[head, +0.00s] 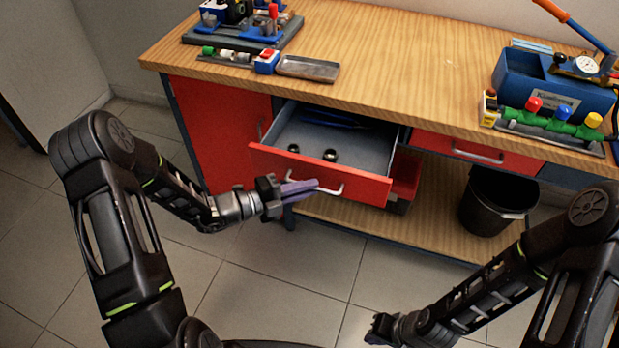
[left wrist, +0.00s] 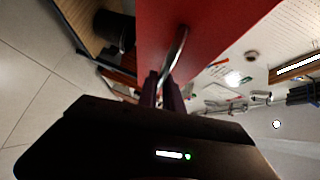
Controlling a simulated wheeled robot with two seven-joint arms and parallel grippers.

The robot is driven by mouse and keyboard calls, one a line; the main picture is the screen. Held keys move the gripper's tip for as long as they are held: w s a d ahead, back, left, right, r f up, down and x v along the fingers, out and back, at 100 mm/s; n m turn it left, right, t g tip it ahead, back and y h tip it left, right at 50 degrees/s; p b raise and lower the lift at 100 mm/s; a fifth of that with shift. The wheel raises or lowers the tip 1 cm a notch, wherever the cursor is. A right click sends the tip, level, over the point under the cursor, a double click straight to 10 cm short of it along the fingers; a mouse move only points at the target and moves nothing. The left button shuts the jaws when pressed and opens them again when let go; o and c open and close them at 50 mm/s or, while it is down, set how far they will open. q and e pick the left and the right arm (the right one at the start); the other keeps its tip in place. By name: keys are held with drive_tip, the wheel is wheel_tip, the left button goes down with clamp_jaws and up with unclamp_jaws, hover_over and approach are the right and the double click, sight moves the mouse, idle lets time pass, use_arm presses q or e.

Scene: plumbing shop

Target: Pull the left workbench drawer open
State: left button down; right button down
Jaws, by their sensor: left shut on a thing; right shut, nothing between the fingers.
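The left workbench drawer (head: 320,176) has a red front and a grey inside, and it stands pulled out from under the wooden worktop. Two small dark round things and something blue lie in it. My left gripper (head: 314,187) is shut on the metal drawer handle (head: 331,190), at the handle's left part. In the left wrist view the handle (left wrist: 178,48) runs up from between the fingers (left wrist: 161,85), close to the red front (left wrist: 205,25). My right gripper (head: 376,330) is low at the bottom right, shut and empty, away from the bench.
A second red drawer (head: 478,148) to the right is closed. A black bucket (head: 493,205) stands on the lower shelf (head: 430,232). A red bin (head: 405,178) is behind the open drawer. Tools and fittings stand on the worktop (head: 390,60). The tiled floor in front is clear.

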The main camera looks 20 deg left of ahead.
use_arm(q)
drive_tip(key=shift+s, duration=0.6)
drive_tip(key=c, duration=1.5)
unclamp_jaws()
drive_tip(key=shift+a, duration=0.1)
drive_tip(key=v, duration=0.7)
drive_tip(key=shift+s+a, duration=0.25)
drive_tip(key=shift+a, duration=0.05)
